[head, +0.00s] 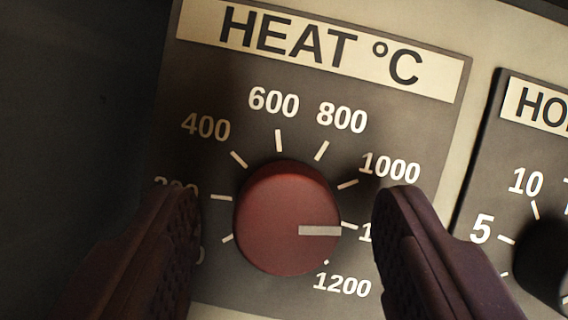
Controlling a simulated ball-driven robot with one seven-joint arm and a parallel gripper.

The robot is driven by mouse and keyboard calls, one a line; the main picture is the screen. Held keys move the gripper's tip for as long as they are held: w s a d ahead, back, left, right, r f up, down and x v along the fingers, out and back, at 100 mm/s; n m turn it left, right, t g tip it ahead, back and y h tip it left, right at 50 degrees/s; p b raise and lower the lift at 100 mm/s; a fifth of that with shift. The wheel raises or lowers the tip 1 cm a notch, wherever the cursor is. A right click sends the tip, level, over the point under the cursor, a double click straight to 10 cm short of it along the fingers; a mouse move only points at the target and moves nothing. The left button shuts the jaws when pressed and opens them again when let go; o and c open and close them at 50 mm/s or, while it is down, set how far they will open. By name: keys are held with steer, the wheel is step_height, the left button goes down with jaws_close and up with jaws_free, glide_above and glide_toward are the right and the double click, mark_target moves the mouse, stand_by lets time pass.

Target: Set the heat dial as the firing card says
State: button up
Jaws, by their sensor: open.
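The heat dial is a round red knob (270,205) on a dark panel headed "HEAT °C" (320,45). Its white pointer line (320,231) points right, close to the tick between 1000 and 1200. That tick's label starts with "1"; my right finger hides the rest. The labels 400, 600, 800, 1000 and 1200 are readable. The left finger partly covers the lower-left labels. My gripper (287,205) is open, with one finger on each side of the knob and a gap on both sides. The firing card is not in view.
A second panel (510,155) with a label starting "HO" stands close on the right. It has a black knob (545,265) and marks 5 and 10. A pale border (456,150) separates the panels. The area to the left (80,100) is dark.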

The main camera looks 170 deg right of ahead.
steer(key=shift+w+f, duration=0.1)
steer(key=shift+f, duration=0.1)
steer(key=c, duration=1)
steer(key=shift+r+m+p, duration=0.25)
steer(key=shift+m+p, duration=0.25)
steer(key=shift+p, duration=0.5)
steer(key=shift+a+m+h+p, duration=0.1)
steer(key=shift+m+h+p, duration=0.3)
steer(key=shift+p, duration=0.25)
steer(key=shift+f+m+p, duration=0.25)
steer(key=shift+m+p, duration=0.25)
steer(key=shift+m, duration=0.2)
